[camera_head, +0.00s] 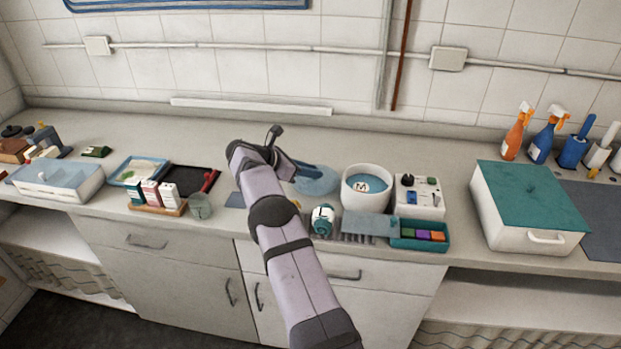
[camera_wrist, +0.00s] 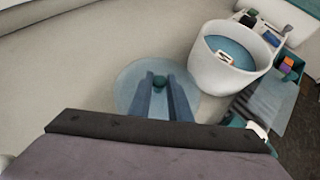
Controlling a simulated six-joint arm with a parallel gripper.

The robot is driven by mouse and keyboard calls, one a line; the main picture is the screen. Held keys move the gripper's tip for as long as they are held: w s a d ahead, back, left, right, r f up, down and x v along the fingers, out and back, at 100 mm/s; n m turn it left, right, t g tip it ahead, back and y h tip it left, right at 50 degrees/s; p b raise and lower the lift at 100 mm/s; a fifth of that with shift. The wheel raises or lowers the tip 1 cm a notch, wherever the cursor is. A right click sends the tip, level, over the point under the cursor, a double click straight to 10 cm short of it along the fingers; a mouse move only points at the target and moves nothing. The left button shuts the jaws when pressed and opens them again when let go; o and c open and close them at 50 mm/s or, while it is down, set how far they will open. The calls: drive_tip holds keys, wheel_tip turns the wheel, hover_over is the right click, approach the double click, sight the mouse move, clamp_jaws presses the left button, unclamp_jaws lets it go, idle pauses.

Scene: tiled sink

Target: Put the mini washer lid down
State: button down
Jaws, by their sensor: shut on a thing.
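The mini washer lid is a translucent blue disc with a small dark green knob. In the wrist view the lid (camera_wrist: 129,88) lies under my gripper (camera_wrist: 160,86), whose two blue fingers are shut on the knob. In the head view the lid (camera_head: 318,184) is just left of the washer, partly hidden by my gripper (camera_head: 308,172). It looks level and close to the counter; I cannot tell whether it touches. The mini washer (camera_head: 367,200) is a white tub, open on top, with blue inside and an "M" block. Its tub (camera_wrist: 222,75) is right of the lid in the wrist view.
A white control box (camera_head: 420,190) stands right of the washer. A teal tray of coloured blocks (camera_head: 419,244) and a small white and green object (camera_head: 322,219) lie in front. A teal-lidded box (camera_head: 530,205) is farther right. The counter behind (camera_head: 330,143) is clear.

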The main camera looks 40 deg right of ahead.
sight(312, 179)
drive_tip(key=shift+f+p, duration=0.35)
drive_tip(key=shift+f, duration=1.15)
drive_tip(key=shift+f, duration=0.2)
drive_tip(key=c, duration=1.6)
unclamp_jaws()
drive_tip(key=shift+c, duration=0.2)
drive_tip(key=shift+r, duration=0.2)
drive_tip(key=b+v, duration=0.2)
drive_tip(key=v, duration=1)
drive_tip(key=shift+b, duration=0.35)
drive_tip(key=shift+r, duration=0.1)
